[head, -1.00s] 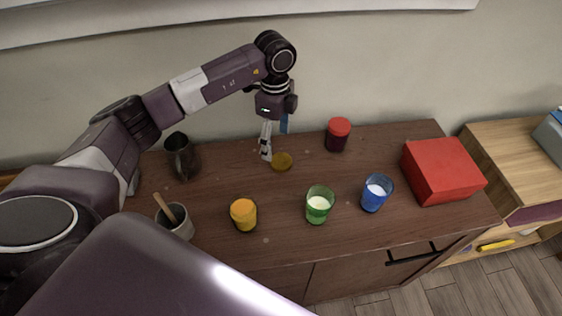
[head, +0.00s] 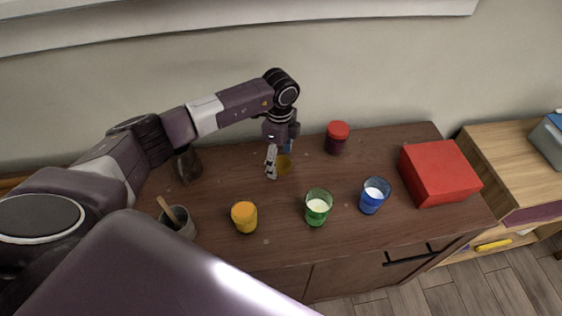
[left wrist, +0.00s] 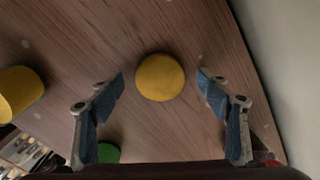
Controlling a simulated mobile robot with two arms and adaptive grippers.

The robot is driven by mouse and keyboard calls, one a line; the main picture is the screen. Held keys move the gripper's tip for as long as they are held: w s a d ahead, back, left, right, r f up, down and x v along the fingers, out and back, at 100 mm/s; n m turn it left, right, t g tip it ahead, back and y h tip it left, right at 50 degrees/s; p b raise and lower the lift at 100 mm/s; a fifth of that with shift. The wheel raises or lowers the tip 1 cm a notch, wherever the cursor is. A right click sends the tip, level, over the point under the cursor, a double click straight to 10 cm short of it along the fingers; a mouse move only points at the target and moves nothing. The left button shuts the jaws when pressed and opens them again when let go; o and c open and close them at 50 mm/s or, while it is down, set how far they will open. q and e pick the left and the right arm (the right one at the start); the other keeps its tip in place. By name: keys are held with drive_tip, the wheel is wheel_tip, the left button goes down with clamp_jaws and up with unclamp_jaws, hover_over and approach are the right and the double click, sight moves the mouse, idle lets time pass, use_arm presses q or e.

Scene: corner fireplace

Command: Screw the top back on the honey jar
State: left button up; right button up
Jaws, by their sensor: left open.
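The yellow round top (head: 285,166) lies flat on the brown cabinet top, toward the wall. It also shows in the left wrist view as a yellow disc (left wrist: 160,77). The yellow-orange honey jar (head: 244,217) stands upright nearer the front edge, apart from the top. Part of it shows at the left edge of the left wrist view (left wrist: 18,92). My left gripper (head: 279,168) is open and empty, above the top, with its blue-padded fingers on either side of the disc in the wrist view. It partly hides the top in the head view. My right gripper is not in view.
A green glass (head: 318,207) and a blue glass (head: 374,195) stand right of the honey jar. A red-lidded jar (head: 337,138) is behind them, a red box (head: 439,171) at the right. A grey cup (head: 178,222) with a wooden stick and a dark pitcher (head: 187,165) stand left.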

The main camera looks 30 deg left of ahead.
sight(280, 163)
use_arm(q)
drive_tip(key=shift+f, duration=0.35)
drive_tip(key=c, duration=0.9)
drive_tip(key=shift+r, duration=0.2)
wheel_tip(280, 163, up, 20)
drive_tip(key=b, duration=0.3)
drive_tip(key=shift+f+b, duration=0.15)
drive_tip(key=shift+b, duration=0.15)
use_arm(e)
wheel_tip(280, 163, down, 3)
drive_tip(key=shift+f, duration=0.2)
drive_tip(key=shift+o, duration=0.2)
